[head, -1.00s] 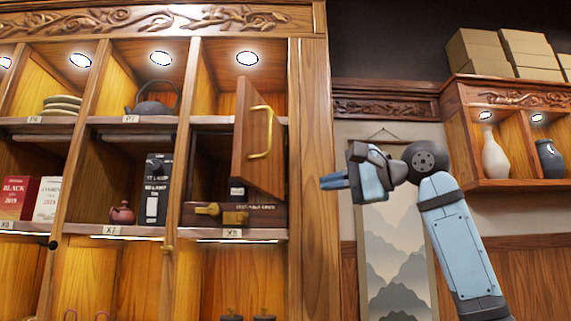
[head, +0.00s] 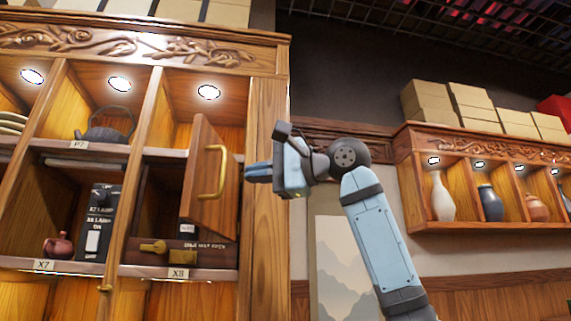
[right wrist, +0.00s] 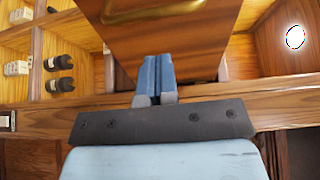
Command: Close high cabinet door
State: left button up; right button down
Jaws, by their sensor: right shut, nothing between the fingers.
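The high cabinet door (head: 212,178) is a wooden panel with a curved brass handle (head: 213,172). It stands ajar at the right end of the cabinet, with part of the compartment behind it visible. My right gripper (head: 250,172) is shut and empty, its blue fingers pointing left close to the door's right side in the head view. In the right wrist view the shut fingertips (right wrist: 154,72) overlap the door panel (right wrist: 180,50), with the handle (right wrist: 150,8) above. I cannot tell whether they touch it. My left gripper is not in view.
The cabinet post (head: 268,180) stands right beside my right gripper. Below the door lies a dark box with a brass latch (head: 153,247). A teapot (head: 105,125) sits in a neighbouring compartment. A wall shelf with vases (head: 442,197) is at right.

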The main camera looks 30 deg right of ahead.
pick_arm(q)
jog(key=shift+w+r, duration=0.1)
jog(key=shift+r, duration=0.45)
pick_arm(e)
jog(key=a, duration=0.3)
jog(key=shift+s+a, duration=0.1)
jog(key=shift+a, duration=0.05)
